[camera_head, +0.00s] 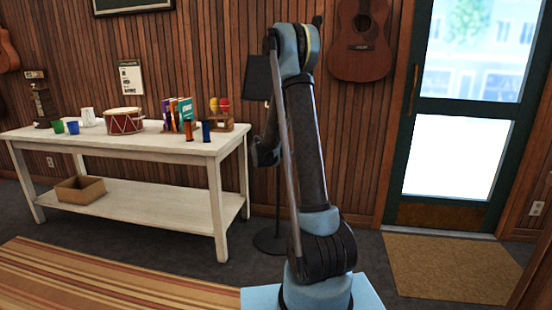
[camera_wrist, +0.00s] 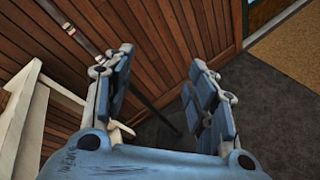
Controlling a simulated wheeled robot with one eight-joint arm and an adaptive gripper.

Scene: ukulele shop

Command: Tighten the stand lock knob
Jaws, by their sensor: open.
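A black music stand (camera_head: 257,78) stands in front of the wood wall, to the right of the white table. Its desk and round base show in the head view, but my arm covers part of it. In the wrist view its dark pole (camera_wrist: 76,30) slants down from the upper left, passes behind my left finger and shows again between the fingers. I cannot tell whether a finger touches the pole.
The white table (camera_head: 140,146) holds a drum (camera_head: 124,121), books (camera_head: 179,113) and several cups. A cardboard box (camera_head: 80,189) sits on its lower shelf. The table's edge (camera_wrist: 22,95) is close at left in the wrist view. A doormat (camera_head: 450,268) lies by the door; dark floor is clear around it.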

